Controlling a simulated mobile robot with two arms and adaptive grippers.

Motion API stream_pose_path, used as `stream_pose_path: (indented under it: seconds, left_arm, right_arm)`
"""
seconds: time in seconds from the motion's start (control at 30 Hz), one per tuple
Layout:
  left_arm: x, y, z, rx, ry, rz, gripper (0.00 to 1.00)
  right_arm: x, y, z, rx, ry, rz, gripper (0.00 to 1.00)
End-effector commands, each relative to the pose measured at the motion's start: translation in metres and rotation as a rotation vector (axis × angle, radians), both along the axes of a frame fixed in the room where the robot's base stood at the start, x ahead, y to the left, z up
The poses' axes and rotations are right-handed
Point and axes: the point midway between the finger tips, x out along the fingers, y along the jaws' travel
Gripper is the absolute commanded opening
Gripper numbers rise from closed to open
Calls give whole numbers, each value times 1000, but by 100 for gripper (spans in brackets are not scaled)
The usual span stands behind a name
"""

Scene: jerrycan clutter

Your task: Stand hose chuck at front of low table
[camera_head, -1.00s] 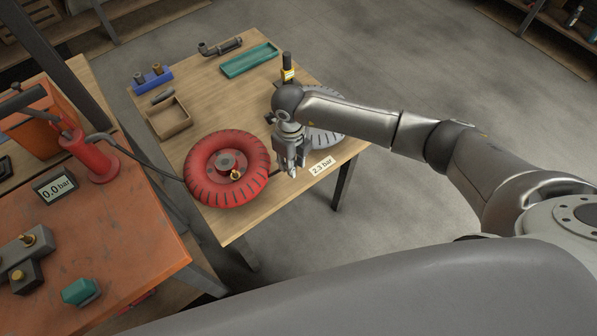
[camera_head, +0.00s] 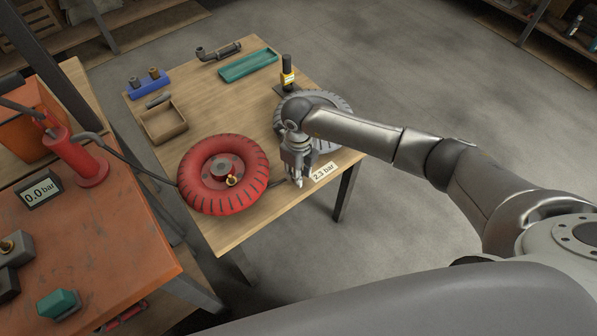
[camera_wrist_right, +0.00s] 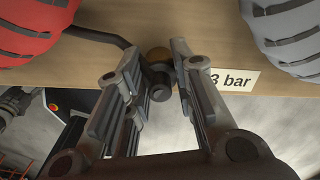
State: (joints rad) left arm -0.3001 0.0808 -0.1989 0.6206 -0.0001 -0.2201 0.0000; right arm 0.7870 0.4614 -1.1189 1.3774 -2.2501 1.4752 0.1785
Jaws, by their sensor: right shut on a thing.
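The hose chuck, a small dark cylinder with a brass-coloured part (camera_wrist_right: 160,78), shows between the fingers of my right gripper (camera_wrist_right: 160,95) in the right wrist view. That gripper is shut on it. In the head view my right gripper (camera_head: 298,180) points down near the front edge of the low wooden table (camera_head: 235,236), between the red wheel and the 2.3 bar label. There the fingers mostly hide the chuck. The black hose (camera_wrist_right: 98,36) runs to it from the red wheel's side. I cannot tell whether the chuck touches the tabletop. My left gripper is out of view.
The red wheel (camera_head: 214,196) lies left of my right gripper. A grey wheel (camera_head: 340,104) lies partly behind my arm. The 2.3 bar label (camera_head: 324,172) is just right of the fingers. A red pump (camera_head: 88,166) stands on the orange bench (camera_head: 110,245).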

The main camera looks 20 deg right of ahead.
Motion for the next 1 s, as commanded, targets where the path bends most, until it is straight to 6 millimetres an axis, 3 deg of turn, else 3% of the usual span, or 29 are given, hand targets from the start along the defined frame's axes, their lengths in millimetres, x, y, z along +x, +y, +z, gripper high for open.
stream_pose_path:
  seconds: [0.1, 0.13, 0.3, 0.73, 1.0]
  left_arm:
    - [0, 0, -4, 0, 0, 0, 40]
    - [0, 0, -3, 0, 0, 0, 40]
    - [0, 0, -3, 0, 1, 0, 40]
    - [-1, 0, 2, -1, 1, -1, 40]
    - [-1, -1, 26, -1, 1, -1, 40]
  right_arm:
    - [0, 0, -5, 0, 0, 0, 0]
    - [0, 0, -3, 0, 0, 0, 26]
    - [0, 0, -3, -1, 1, 0, 45]
    - [0, 0, 2, -1, 1, -1, 45]
    - [0, -1, 33, -2, 0, -1, 45]
